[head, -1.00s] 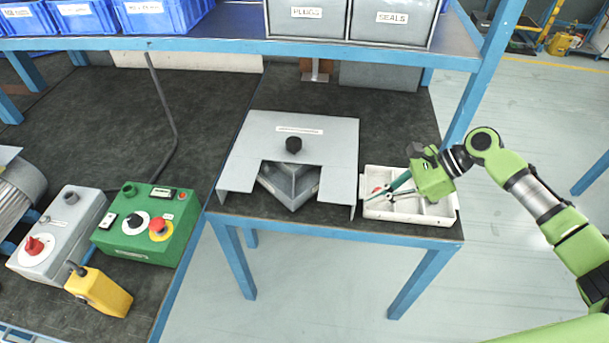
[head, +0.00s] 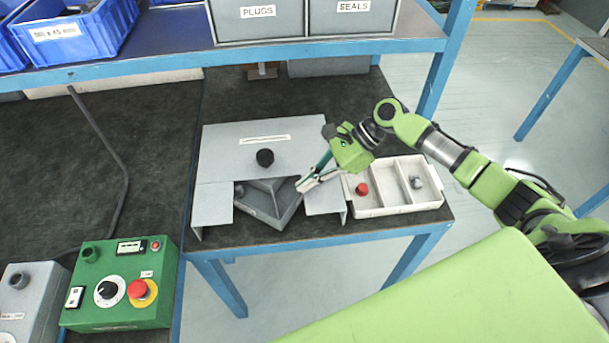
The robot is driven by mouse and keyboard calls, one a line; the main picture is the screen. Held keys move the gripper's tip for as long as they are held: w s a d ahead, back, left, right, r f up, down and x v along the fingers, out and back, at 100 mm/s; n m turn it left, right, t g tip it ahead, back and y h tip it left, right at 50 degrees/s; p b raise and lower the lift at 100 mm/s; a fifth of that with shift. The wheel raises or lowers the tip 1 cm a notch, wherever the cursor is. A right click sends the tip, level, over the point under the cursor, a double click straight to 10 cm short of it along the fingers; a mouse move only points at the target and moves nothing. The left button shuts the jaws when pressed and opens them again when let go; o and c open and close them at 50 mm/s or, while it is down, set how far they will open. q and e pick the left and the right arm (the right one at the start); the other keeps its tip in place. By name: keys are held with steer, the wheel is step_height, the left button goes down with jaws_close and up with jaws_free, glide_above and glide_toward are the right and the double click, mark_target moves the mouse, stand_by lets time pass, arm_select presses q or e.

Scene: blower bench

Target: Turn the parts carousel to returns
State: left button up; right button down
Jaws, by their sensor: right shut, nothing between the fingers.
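The parts carousel (head: 262,208) shows as grey dividers and trays in the front cutout of a grey cover (head: 225,145). A black knob (head: 265,158) stands on top of the cover, and the white label behind it is too small to read. One divider points forward near the middle of the opening. My right gripper (head: 304,186) is shut and empty, with its fingertips at the right side of the cutout, close to the carousel's edge. I cannot tell whether they touch it. My left gripper is not in view.
A white divided tray (head: 392,209) with a red part (head: 362,189) and a grey part (head: 416,182) stands right of the cover. A shelf with grey PLUGS (head: 258,22) and SEALS bins spans behind. A green control box (head: 122,285) is at lower left.

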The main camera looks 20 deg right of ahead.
mark_target(287, 196)
steer(key=x, duration=0.6)
steer(key=shift+w+a+f+p, duration=0.1)
steer(key=shift+a+f+p, duration=0.05)
steer(key=shift+p, duration=0.15)
steer(key=shift+a, duration=0.1)
